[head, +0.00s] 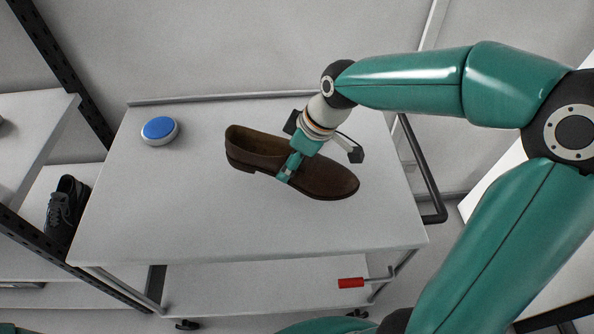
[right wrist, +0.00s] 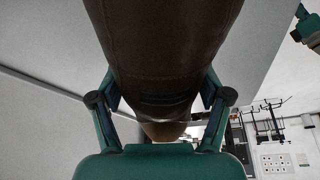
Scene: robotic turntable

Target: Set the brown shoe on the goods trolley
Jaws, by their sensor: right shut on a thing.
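The brown shoe (head: 325,180) is over the top shelf of the goods trolley (head: 180,210) in the head view. I cannot tell whether its sole touches the shelf. Its toe points right and its heel left. My right gripper (head: 290,168) is shut on the shoe's middle and comes down from above. In the right wrist view the shoe (right wrist: 165,50) fills the space between the two fingers of my right gripper (right wrist: 162,100). My left gripper is not in view.
A blue button on a white base (head: 159,130) sits at the trolley's back left. A black shoe (head: 67,210) stands on a rack shelf at the left. The trolley's dark handle (head: 424,170) is at its right side. The trolley's front left is clear.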

